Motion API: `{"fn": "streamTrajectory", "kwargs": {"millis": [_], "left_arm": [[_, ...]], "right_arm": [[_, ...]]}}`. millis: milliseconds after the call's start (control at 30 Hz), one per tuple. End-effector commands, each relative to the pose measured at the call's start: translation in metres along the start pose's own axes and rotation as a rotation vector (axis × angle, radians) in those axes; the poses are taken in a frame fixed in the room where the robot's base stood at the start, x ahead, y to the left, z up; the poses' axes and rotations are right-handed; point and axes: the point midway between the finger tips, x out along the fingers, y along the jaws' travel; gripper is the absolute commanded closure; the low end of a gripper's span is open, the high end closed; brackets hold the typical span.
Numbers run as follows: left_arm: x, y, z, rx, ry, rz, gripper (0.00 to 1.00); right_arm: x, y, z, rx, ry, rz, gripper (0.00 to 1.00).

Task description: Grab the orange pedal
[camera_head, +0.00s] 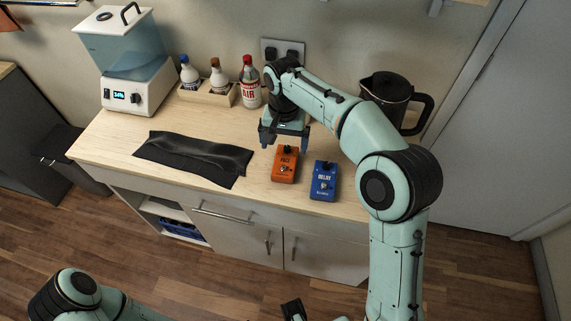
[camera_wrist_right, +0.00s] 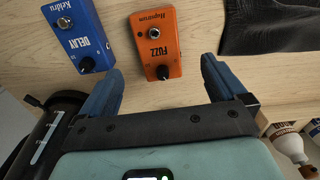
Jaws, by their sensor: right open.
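The orange pedal (camera_head: 285,165), marked FUZZ, lies flat on the wooden worktop near its front edge. In the right wrist view the orange pedal (camera_wrist_right: 155,45) shows beyond the fingers, roughly between their line. My right gripper (camera_head: 284,143) is open and empty, pointing down just behind the pedal; its two blue fingers (camera_wrist_right: 162,68) stand apart and do not visibly touch it. A blue DELAY pedal (camera_head: 324,181) lies just right of the orange one. Of my left side, the arm shows at the bottom left; a dark part (camera_head: 293,310) at the bottom edge may be its gripper, mostly cut off.
A black cloth (camera_head: 195,153) lies left of the pedals. A black kettle (camera_head: 388,92) stands at the back right. Bare worktop (camera_head: 235,193) shows near the front edge.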

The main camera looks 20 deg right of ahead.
Motion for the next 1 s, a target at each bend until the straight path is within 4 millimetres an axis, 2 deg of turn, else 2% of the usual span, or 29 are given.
{"fn": "streamTrajectory", "kwargs": {"millis": [100, 267, 567, 867, 967, 1000], "left_arm": [[0.003, -0.001, 0.0, 0.0, -0.001, 0.0, 1.0], [0.005, -0.002, 0.0, 0.0, -0.002, 0.0, 1.0], [0.011, -0.004, 0.001, 0.0, -0.004, -0.001, 1.0], [0.011, -0.004, 0.001, -0.001, -0.004, -0.001, 1.0], [0.011, -0.004, 0.001, 0.0, -0.004, -0.001, 1.0], [0.011, -0.004, 0.001, 0.0, -0.004, -0.001, 1.0]], "right_arm": [[0.015, 0.0, 0.0, 0.0, -0.001, 0.001, 0.02], [0.025, 0.0, 0.0, 0.0, 0.0, 0.001, 0.02], [0.066, 0.003, -0.001, 0.0, -0.001, 0.001, 0.02], [0.071, 0.002, -0.001, 0.0, 0.001, -0.001, 0.02], [0.071, 0.002, -0.001, 0.0, 0.001, -0.001, 0.31], [0.071, 0.002, -0.001, 0.0, 0.001, -0.001, 0.44]]}}
